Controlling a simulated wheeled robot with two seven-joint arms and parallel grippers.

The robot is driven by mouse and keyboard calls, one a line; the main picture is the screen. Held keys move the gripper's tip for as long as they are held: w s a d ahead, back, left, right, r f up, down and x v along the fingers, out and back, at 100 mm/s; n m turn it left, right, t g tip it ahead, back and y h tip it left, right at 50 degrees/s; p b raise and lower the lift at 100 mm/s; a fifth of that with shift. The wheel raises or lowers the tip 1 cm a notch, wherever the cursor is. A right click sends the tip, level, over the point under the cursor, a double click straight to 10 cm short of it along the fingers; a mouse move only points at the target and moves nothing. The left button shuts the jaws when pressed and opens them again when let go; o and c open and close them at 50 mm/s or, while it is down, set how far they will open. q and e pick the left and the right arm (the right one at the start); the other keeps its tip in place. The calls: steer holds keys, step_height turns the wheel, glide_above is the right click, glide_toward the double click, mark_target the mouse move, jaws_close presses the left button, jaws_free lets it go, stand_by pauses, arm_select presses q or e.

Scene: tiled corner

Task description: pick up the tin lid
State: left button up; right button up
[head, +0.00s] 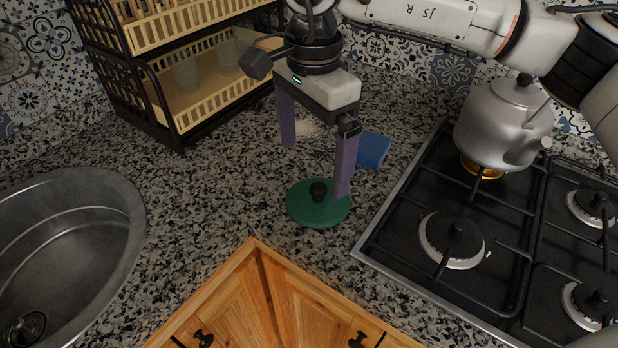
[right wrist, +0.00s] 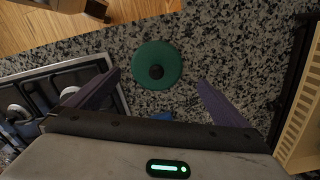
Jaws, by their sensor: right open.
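The tin lid (head: 312,209) is a green disc with a black knob, lying flat on the speckled counter in front of the stove's left edge. It also shows in the right wrist view (right wrist: 157,65), ahead of the fingers and between their lines. My right gripper (head: 316,171) is open and empty, pointing down over the counter. In the head view one purple finger overlaps the lid's right edge; the other is behind and left of the lid. I cannot tell whether any finger touches it. My left gripper is not in view.
A blue block-like thing (head: 373,150) lies behind the lid. A steel kettle (head: 500,125) stands on the gas stove (head: 450,270) at right. A two-tier dish rack (head: 205,112) holding cups is at back left, and a sink (head: 75,240) at left. The counter left of the lid is clear.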

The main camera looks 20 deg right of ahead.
mark_target(318, 187)
steer(key=f, duration=0.1)
steer(key=s+f, duration=0.1)
steer(key=f, duration=0.2)
steer(key=f+p, duration=0.1)
steer(key=f, duration=0.1)
steer(key=d+f, duration=0.1)
steer(key=f, duration=0.1)
steer(key=shift+w+p, duration=0.25)
steer(key=shift+p, duration=0.05)
steer(key=shift+a+f, duration=0.1)
steer(key=shift+f, duration=0.2)
steer(key=c, duration=0.8)
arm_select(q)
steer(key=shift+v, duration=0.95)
arm_select(e)
steer(key=shift+c, duration=0.2)
